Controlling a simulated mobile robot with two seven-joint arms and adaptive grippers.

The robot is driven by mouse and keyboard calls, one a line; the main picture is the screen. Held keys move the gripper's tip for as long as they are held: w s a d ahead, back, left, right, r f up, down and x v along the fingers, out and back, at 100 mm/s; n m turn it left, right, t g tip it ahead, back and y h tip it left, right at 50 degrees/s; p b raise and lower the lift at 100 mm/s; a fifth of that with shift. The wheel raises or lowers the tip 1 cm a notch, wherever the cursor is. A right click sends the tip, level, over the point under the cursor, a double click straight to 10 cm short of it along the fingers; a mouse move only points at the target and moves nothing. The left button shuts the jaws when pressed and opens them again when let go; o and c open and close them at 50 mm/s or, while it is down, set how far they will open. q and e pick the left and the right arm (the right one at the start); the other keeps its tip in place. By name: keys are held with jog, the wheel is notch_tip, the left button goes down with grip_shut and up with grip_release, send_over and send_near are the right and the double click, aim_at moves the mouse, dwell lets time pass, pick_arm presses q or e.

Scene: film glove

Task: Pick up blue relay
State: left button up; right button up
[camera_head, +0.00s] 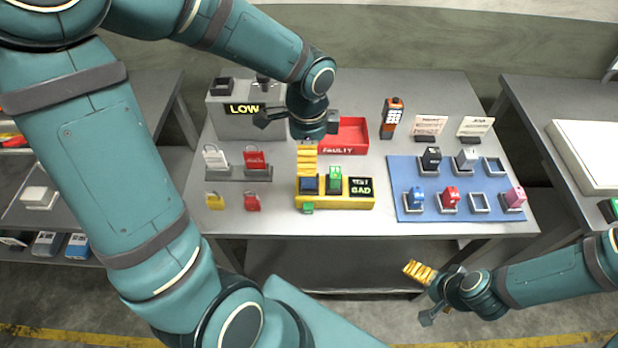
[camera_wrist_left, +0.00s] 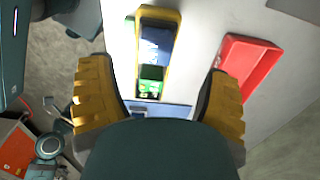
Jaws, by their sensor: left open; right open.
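A blue relay (camera_head: 414,197) sits in a front-left holder on the blue mat (camera_head: 404,172). A dark blue block (camera_head: 309,185) sits on the left of the yellow tester (camera_head: 338,202); I cannot tell whether it is a relay. A green relay (camera_head: 334,177) is beside it, and the display reads "TEST BAD". My left gripper (camera_head: 307,160) is open and empty, pointing down just behind the dark blue block. In the left wrist view the open fingers (camera_wrist_left: 155,75) spread wide, with the tester (camera_wrist_left: 173,20) beyond them. My right gripper (camera_head: 420,272) is open and empty in front of the table.
A red "FAULTY" tray (camera_head: 356,150) lies behind the tester. A grey "LOW" box (camera_head: 230,122) and red and white tags stand left. Black, white, red and pink relays (camera_head: 515,196) share the mat. An orange meter (camera_head: 393,115) stands behind. The front middle table edge is clear.

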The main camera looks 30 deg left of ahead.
aim_at(307, 183)
pick_arm(q)
jog(key=shift+s+d+f+b, duration=0.1)
jog(key=shift+f+b, duration=0.25)
jog(key=shift+f, duration=1.15)
jog(key=shift+s+d+f+b, duration=0.1)
jog(key=shift+f+b, duration=0.2)
jog(key=shift+f, duration=1.15)
jog(key=shift+c, duration=0.3)
jog(key=c, duration=1.2)
